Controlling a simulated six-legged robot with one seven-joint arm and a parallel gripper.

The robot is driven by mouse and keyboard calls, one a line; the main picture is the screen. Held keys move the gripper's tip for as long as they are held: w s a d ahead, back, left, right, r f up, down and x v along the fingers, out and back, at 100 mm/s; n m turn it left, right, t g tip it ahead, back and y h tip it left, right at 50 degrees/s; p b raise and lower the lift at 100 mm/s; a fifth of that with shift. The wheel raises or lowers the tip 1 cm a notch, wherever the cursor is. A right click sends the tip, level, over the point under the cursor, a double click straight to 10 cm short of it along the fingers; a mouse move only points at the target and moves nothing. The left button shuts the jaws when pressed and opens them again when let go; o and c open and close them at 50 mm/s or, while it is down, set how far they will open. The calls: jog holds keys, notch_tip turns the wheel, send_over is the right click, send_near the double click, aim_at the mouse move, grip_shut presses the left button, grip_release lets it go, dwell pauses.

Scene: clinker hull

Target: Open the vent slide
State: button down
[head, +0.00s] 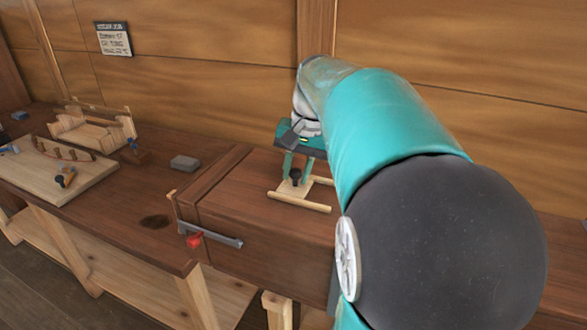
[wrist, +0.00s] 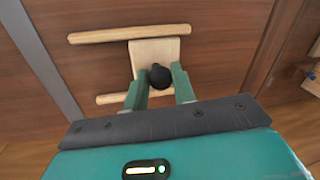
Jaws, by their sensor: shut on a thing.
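The vent slide is a small pale wooden plate (head: 287,189) with a dark round knob (head: 295,176), on top of a brown wooden box (head: 240,190). In the wrist view the plate (wrist: 150,50) sits between two pale rails (wrist: 130,33), and the knob (wrist: 160,76) is at its near end. My gripper (wrist: 159,84) reaches down from above with its green fingers on either side of the knob, shut on it. In the head view my gripper (head: 296,166) partly covers the slide. No vent opening shows; any opening under the plate is hidden.
A grey metal bar with a red knob (head: 195,240) is on the box's front. The wall stands close behind.

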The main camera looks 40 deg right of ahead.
jog(key=s+d, duration=0.1)
jog(key=s, duration=0.2)
jog(key=s+d, duration=0.1)
jog(key=shift+s+d, duration=0.25)
jog(key=shift+d, duration=0.1)
jog(key=c, duration=1.1)
grip_release()
jog(key=shift+c, duration=0.2)
jog(key=shift+r, duration=0.1)
notch_tip(320, 180, up, 14)
jog(key=s+d, duration=0.1)
jog(key=s, duration=0.1)
jog(key=shift+d+f, duration=0.25)
jog(key=shift+d, duration=0.1)
